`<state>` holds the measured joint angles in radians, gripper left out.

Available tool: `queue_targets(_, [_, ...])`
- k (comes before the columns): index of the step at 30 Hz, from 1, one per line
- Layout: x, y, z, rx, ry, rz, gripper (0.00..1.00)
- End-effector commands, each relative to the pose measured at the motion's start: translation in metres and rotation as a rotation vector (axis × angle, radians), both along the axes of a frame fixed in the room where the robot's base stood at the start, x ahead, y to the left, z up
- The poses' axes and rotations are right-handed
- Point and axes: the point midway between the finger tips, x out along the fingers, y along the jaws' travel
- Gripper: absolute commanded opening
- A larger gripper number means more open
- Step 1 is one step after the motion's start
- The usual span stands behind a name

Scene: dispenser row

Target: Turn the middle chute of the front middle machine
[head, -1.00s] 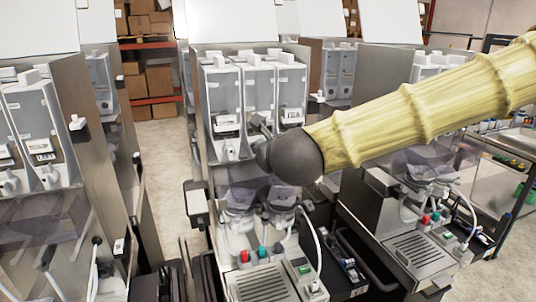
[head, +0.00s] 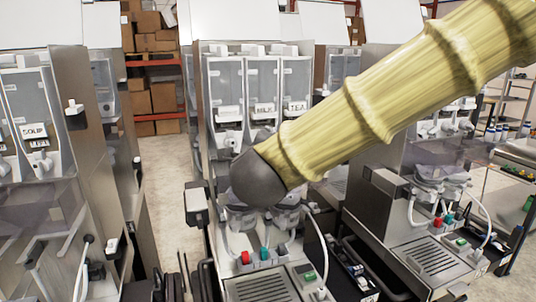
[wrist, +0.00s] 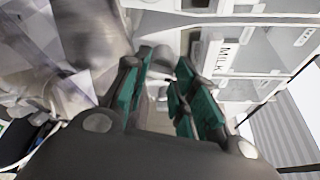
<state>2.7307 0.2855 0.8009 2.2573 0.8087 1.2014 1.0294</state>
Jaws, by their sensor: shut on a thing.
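The front middle machine (head: 214,165) stands at the centre of the head view with three clear canisters side by side. The middle canister (head: 262,82) bears a MILK label and the right one a TEA label. In the head view my arm hides my gripper and the middle chute. In the wrist view, my gripper (wrist: 165,68) has its teal-padded fingers around a small pale piece, the middle chute (wrist: 158,90), beside the MILK label (wrist: 223,50). The gripper is shut on it. Its exact turn angle is hard to tell, as the fingers cover much of it.
Similar machines stand at left (head: 40,130) and right (head: 385,205). The left chute (head: 229,137) of the middle machine is close beside my arm. Mixing bowls, hoses and a drip tray (head: 262,287) lie below. Boxes on shelves are at the back.

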Motion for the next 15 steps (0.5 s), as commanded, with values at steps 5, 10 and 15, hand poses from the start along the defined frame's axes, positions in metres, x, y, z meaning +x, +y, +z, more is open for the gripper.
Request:
queue_targets(5, [-0.0003, 0.0011, -0.0049, -0.137, -0.046, 0.001, 0.03])
queue_targets(10, [-0.0003, 0.0007, -0.0051, -0.240, -0.079, -0.001, 0.03])
queue_targets(15, [-0.0004, 0.0009, -0.0043, -0.309, -0.102, 0.000, 0.03])
